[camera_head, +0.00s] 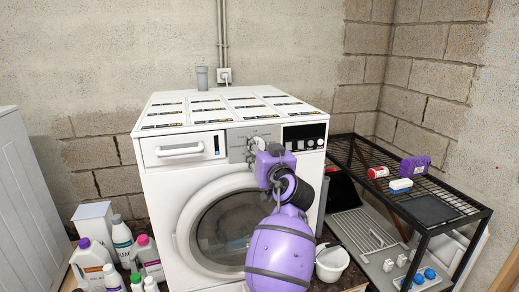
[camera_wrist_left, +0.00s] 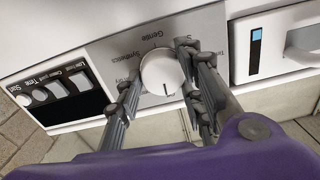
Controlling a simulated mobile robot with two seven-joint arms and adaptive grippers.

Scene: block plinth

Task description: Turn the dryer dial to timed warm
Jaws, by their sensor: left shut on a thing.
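The white front-loading dryer (camera_head: 165,205) stands against the wall. Its round white dial (camera_wrist_left: 162,72) sits on a grey panel (camera_wrist_left: 118,50) with printed words such as "Gentle" and "Synthetics". A short dark mark shows on the dial's lower part in the left wrist view. I cannot make out a "timed warm" label. My left gripper (camera_wrist_left: 158,88) has its grey fingers on either side of the dial and is shut on it. In the head view, my purple left arm hides part of the panel and door. My right gripper is not in view.
A black button panel (camera_head: 304,136) is right of the dial, and a drawer (camera_head: 181,149) is left. Several bottles (camera_head: 122,238) stand at lower left. A black wire rack (camera_head: 437,210) at right holds small items. A white bucket (camera_head: 331,264) stands beside the dryer.

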